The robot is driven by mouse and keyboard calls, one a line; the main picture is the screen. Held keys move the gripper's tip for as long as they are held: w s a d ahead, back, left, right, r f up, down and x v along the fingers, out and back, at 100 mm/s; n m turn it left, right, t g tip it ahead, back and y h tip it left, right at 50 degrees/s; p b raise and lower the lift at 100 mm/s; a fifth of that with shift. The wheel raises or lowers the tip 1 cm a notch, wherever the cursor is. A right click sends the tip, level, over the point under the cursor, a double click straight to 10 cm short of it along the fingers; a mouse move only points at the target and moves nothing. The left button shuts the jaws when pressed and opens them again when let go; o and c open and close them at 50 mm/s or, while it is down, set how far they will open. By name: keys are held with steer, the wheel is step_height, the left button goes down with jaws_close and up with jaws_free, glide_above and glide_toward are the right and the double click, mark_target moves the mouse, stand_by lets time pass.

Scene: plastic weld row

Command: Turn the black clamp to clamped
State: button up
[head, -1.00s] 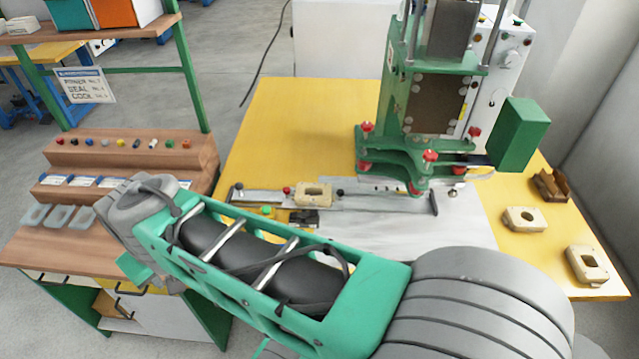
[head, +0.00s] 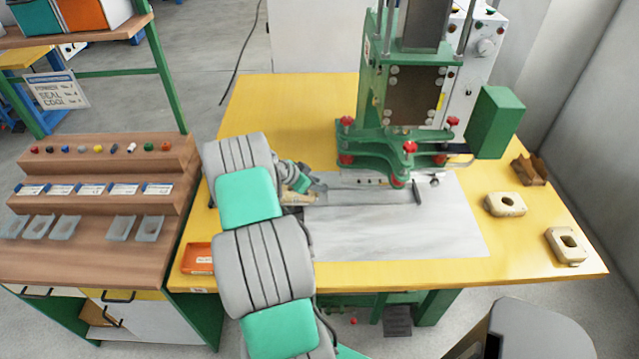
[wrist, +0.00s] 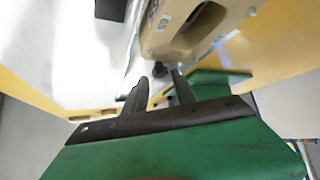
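In the wrist view my gripper (wrist: 157,82) has its two dark fingers apart. A small black knob-like piece (wrist: 159,70), which may be the black clamp, shows just beyond and between the fingertips. I cannot tell whether they touch it. Beside it is a cream plastic part (wrist: 185,32) with an opening. In the head view the gripper (head: 316,184) is low over the left end of the slide rail, and my arm hides most of the clamp area. Only a sliver of the cream part (head: 296,198) shows there.
The green press (head: 405,140) stands behind and right of the gripper. A grey plate (head: 400,235) covers the table's middle. Loose cream parts (head: 505,204) and a brown block (head: 529,171) lie at the right. An orange tray (head: 197,258) is at the front left, beside the wooden rack (head: 100,200).

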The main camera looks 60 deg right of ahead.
steer(key=shift+x, duration=0.8)
steer(key=shift+w, duration=0.1)
steer(key=shift+c, duration=0.2)
jaws_close()
